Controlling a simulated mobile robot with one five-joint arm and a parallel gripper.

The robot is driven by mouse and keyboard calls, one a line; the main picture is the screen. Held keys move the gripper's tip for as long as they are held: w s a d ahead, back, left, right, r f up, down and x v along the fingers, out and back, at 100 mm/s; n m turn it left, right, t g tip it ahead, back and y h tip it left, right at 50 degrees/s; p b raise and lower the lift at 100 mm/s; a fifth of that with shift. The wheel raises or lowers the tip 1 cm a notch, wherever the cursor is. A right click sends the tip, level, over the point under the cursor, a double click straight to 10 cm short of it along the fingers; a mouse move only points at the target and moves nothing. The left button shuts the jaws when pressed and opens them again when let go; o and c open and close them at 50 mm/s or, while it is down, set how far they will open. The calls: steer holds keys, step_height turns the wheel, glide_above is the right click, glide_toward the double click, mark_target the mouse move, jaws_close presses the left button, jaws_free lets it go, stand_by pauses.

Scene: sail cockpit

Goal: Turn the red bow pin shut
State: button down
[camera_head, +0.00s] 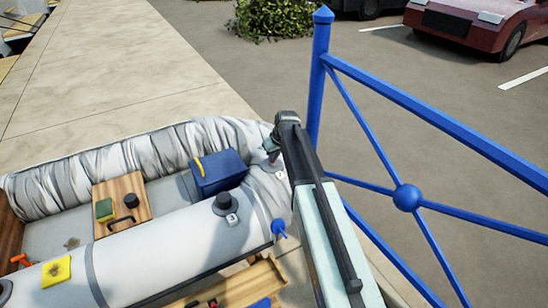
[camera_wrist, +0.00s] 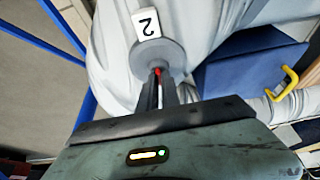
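The red bow pin (camera_wrist: 158,71) shows as a small red tip on a round grey valve (camera_wrist: 160,55) with a white tag marked 2, at the bow end of the grey inflatable boat. My gripper (camera_wrist: 158,80) reaches down to it, its two dark fingers close together, one on each side of the red. It looks shut on the pin. How the pin is turned is hidden by the fingers. In the head view my gripper (camera_head: 276,150) is at the boat's right end, over the same valve, and mostly covers it.
A blue box (camera_head: 220,172) with a yellow handle sits in the boat close left of my gripper. A blue railing (camera_head: 318,80) stands close right of my arm. A black-capped valve (camera_head: 228,204) and a blue plug (camera_head: 279,228) are on the near tube.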

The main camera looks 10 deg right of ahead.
steer(key=shift+m, duration=0.4)
steer(key=shift+a+m+h, duration=0.1)
steer(key=shift+m+h, duration=0.3)
steer(key=shift+m, duration=0.2)
steer(key=m+h, duration=0.1)
steer(key=m, duration=0.1)
steer(key=m+h, duration=0.1)
steer(key=m, duration=0.4)
steer(key=shift+a+h, duration=0.25)
steer(key=shift+h, duration=0.15)
steer(key=m, duration=0.2)
steer(key=m+g+h, duration=0.1)
steer(key=m, duration=0.1)
steer(key=shift+w+a+m, duration=0.2)
steer(key=shift+m, duration=0.1)
steer(key=shift+w+a+m+g+h, duration=0.1)
steer(key=shift+m+g+h, duration=0.25)
steer(key=shift+m, duration=0.7)
steer(key=shift+m+g+h, duration=0.15)
steer(key=shift+m+g, duration=0.3)
steer(key=shift+m, duration=0.6)
